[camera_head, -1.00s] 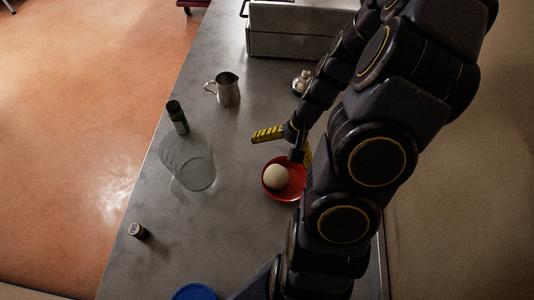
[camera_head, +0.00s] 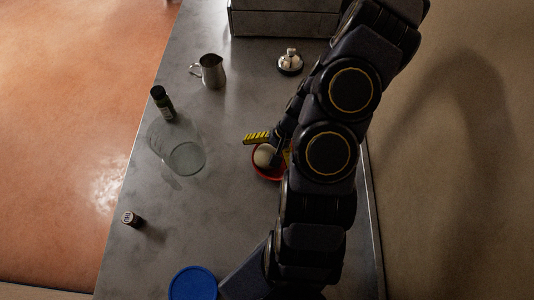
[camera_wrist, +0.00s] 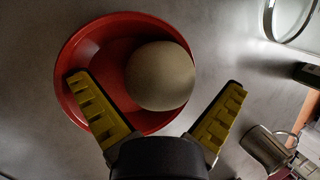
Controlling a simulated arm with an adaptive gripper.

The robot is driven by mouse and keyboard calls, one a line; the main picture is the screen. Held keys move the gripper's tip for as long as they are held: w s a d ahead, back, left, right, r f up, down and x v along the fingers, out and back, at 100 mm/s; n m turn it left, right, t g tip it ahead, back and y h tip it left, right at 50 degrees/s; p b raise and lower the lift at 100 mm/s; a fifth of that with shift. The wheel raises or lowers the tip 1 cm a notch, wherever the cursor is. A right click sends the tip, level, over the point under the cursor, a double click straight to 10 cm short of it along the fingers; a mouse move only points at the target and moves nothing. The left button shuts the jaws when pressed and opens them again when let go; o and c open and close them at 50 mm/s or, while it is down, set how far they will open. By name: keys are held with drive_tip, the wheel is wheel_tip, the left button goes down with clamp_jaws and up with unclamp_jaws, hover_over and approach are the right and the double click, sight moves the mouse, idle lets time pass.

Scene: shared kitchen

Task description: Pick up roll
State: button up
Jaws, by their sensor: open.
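The roll (camera_wrist: 160,76) is a pale, round bun lying in a red dish (camera_wrist: 72,58). In the head view the roll (camera_head: 263,156) shows at the left of the red dish (camera_head: 264,174), partly covered by my arm. My gripper (camera_wrist: 160,104) is open in the wrist view, with one yellow ridged finger on each side of the roll's near edge. The left finger overlaps the dish; the right finger is outside its rim. I cannot tell whether either finger touches the roll. In the head view my gripper (camera_head: 270,146) is right at the dish.
On the metal counter (camera_head: 215,225) stand a clear glass (camera_head: 186,158), a dark green bottle (camera_head: 162,103), a metal pitcher (camera_head: 211,71), a small dark shaker (camera_head: 130,218), a blue round item (camera_head: 194,284) and a silver-topped item (camera_head: 290,62). A metal box (camera_head: 285,20) stands at the back.

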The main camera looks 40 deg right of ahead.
sight(268, 152)
drive_tip(key=c, duration=1.2)
wheel_tip(268, 152, up, 10)
drive_tip(key=shift+f, duration=0.25)
drive_tip(key=shift+s+d+f+m+g+h, duration=0.15)
drive_tip(key=shift+m+g, duration=0.05)
drive_tip(key=shift+m, duration=0.25)
drive_tip(key=shift+s+d+f+m+g+h, duration=0.1)
drive_tip(key=shift+s+m+g+h, duration=0.1)
drive_tip(key=shift+m, duration=0.25)
drive_tip(key=m, duration=0.1)
drive_tip(key=d+f+m+g, duration=0.1)
drive_tip(key=shift+s+f+m+h, duration=0.1)
drive_tip(key=shift+s+m+h, duration=0.25)
drive_tip(key=shift+m, duration=0.05)
drive_tip(key=shift+f, duration=0.2)
drive_tip(key=shift+d+f, duration=0.1)
drive_tip(key=shift+f, duration=3.75)
